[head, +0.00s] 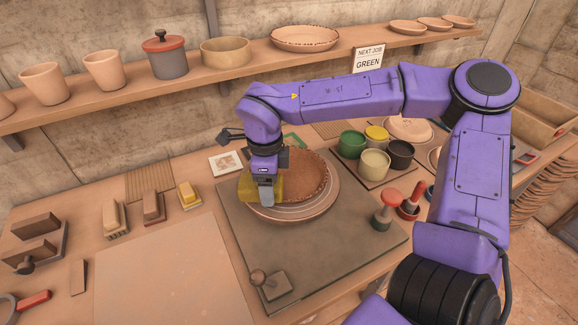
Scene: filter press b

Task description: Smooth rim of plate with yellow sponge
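A brown plate (306,172) with a notched rim lies on a round pale wheel or bat (325,203) on the dark work board. My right arm reaches in from the right. Its gripper (266,189) points down at the left edge of the plate, with its fingers shut on a yellow sponge (248,190). The sponge is at the plate's left rim and covers part of it. Whether it touches the rim is hard to tell. My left gripper is not in view.
Several glaze pots (374,163) stand behind right of the plate. A knobbed block (270,286) sits at the board's front edge. Brushes or blocks (188,195) line the left. A shelf (240,68) with pottery runs behind. A pale slab (170,270) is clear.

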